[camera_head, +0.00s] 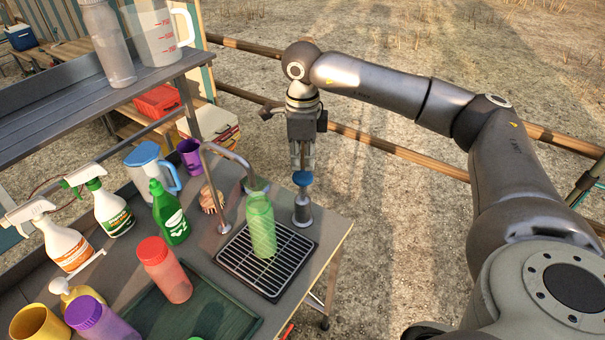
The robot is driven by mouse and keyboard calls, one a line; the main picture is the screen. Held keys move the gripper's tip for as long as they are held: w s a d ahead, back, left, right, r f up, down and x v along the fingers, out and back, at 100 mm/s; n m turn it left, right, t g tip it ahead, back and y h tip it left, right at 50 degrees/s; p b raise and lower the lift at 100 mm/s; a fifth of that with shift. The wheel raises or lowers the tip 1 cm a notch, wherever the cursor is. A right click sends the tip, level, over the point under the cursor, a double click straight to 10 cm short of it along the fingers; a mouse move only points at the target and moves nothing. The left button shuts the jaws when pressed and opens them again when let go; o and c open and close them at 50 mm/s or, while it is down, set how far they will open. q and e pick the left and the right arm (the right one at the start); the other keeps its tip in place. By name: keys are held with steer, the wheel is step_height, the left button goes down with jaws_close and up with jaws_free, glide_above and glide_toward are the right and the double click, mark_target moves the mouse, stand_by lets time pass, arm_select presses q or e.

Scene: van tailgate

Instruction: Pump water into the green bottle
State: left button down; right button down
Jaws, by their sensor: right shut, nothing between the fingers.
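The green bottle (261,226) is translucent and stands upright on a black drip grate (284,272). A metal curved spout (226,152) arches over it, its end close to the bottle's mouth; I cannot tell whether water runs. The hand pump (302,212), metal with a blue knob on top, stands just right of the bottle. My right gripper (302,168) points down, shut and empty, with its fingertips right at the blue knob. Whether they touch it is hard to tell. My left gripper is out of view.
A shelf (95,95) with a clear measuring jug (160,35) hangs over the upper left. Open ground lies right of the counter.

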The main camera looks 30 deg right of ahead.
mark_target(303, 175)
steer(key=shift+f, duration=0.15)
steer(key=shift+s+f+b, duration=0.1)
steer(key=shift+f+b, duration=2.4)
steer(key=shift+f, duration=0.8)
steer(key=shift+r, duration=0.2)
steer(key=shift+r+p, duration=1.75)
steer(key=shift+r, duration=0.75)
